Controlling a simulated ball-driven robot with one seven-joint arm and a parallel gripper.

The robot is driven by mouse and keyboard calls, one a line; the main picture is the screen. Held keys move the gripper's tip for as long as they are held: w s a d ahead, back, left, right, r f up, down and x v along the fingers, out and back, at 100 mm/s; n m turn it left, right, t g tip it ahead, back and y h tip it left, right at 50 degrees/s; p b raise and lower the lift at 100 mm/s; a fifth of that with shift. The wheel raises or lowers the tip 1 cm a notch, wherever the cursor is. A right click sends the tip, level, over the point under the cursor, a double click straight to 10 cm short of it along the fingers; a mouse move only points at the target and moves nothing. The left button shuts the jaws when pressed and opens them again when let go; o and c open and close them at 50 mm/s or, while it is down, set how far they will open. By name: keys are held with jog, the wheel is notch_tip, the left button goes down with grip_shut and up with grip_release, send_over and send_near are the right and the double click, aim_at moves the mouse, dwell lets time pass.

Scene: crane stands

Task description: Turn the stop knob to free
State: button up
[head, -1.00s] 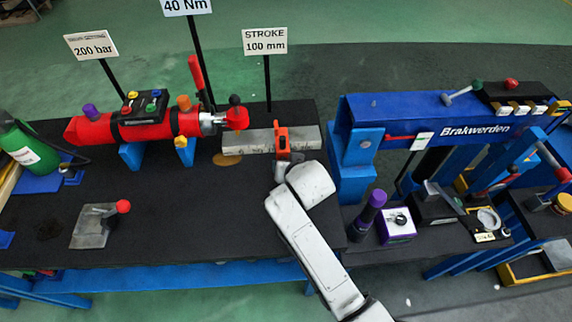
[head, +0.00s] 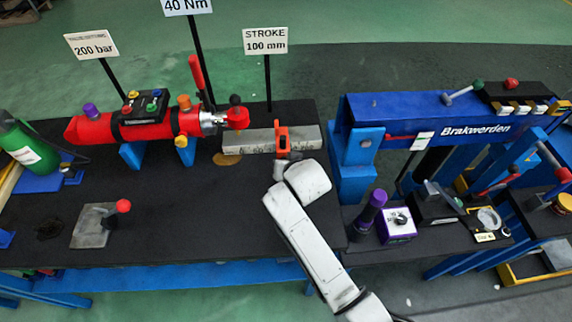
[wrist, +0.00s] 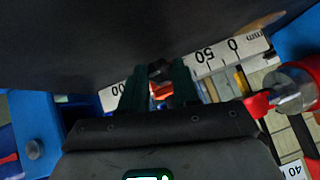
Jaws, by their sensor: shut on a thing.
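The small black stop knob (wrist: 159,68) shows in the wrist view between the tips of my dark green fingers. My gripper (wrist: 160,78) is shut on it. An orange-red part shows just behind the knob between the fingers. In the head view an orange piece (head: 282,137) stands at the grey bar (head: 250,142), and my gripper (head: 283,153) is against its near side. The knob itself is hidden there, and its pointer or marking cannot be read.
A white scale (wrist: 225,55) with numbers runs behind my fingers. A red cylinder (head: 150,128) with a rod lies left of the bar. A STROKE 100 mm sign (head: 265,41) stands behind. A blue frame (head: 355,170) stands close on the right.

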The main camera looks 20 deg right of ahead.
grip_shut()
jog(key=shift+a, duration=0.1)
jog(key=h, duration=0.1)
jog(key=n+h+b, duration=0.1)
jog(key=shift+a+f+g+h, duration=0.1)
jog(key=shift+a+g+h, duration=0.05)
jog(key=shift+g+h, duration=0.2)
jog(key=shift+w+a+n+g+h+b, duration=0.1)
jog(key=shift+n+g+h+b, duration=0.1)
jog(key=shift+n+h+b, duration=0.3)
jog(key=shift+a+n+g+h+b, duration=0.15)
jog(key=shift+n+h+b, duration=0.1)
jog(key=shift+h, duration=0.3)
jog(key=o, duration=0.8)
grip_release()
